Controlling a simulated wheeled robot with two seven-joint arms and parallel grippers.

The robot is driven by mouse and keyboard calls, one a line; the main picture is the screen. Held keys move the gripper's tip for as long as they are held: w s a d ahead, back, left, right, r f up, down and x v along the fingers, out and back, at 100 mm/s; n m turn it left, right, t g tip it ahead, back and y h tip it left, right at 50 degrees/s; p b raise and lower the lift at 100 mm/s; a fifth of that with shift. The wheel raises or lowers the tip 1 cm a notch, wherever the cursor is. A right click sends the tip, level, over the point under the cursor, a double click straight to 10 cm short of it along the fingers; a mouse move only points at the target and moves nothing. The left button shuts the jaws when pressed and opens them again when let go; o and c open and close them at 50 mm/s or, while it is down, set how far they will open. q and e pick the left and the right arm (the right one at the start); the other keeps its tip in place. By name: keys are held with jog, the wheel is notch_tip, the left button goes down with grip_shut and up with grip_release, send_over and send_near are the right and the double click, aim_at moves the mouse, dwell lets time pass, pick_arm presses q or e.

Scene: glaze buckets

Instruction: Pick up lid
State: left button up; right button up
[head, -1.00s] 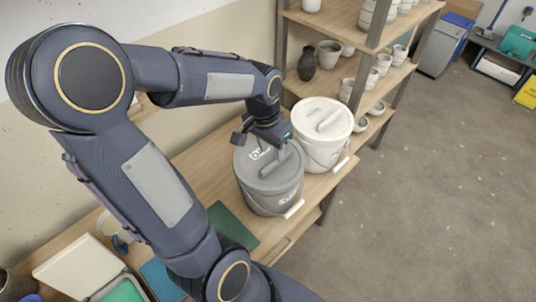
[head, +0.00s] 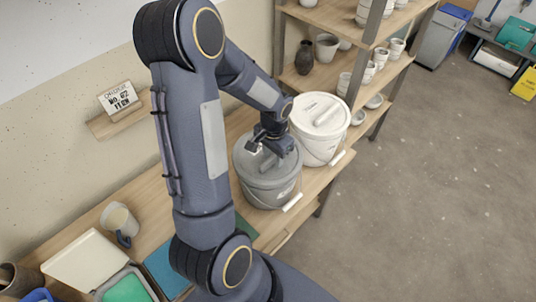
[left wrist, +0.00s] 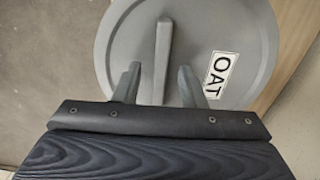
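A grey bucket (head: 268,188) stands on the wooden table with its grey lid (head: 244,160) on top. In the left wrist view the lid (left wrist: 110,30) shows a raised bar handle (left wrist: 163,50) and a label reading "OAT". My left gripper (head: 262,150) is over this lid in the head view. In the left wrist view its two fingers (left wrist: 158,84) are apart, one on each side of the bar handle, with gaps showing. Whether the fingertips reach down to the lid is unclear. My right gripper is not in view.
A white bucket (head: 312,147) with a white lid (head: 318,112) stands close behind the grey one. A shelf (head: 350,60) with pots rises beyond. A mug (head: 119,220) and trays lie at the near left. Floor on the right is clear.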

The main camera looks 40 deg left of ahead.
pick_arm(q)
jog(key=shift+f+b, duration=0.25)
jog(key=shift+b, duration=0.1)
dwell(0.4)
grip_shut()
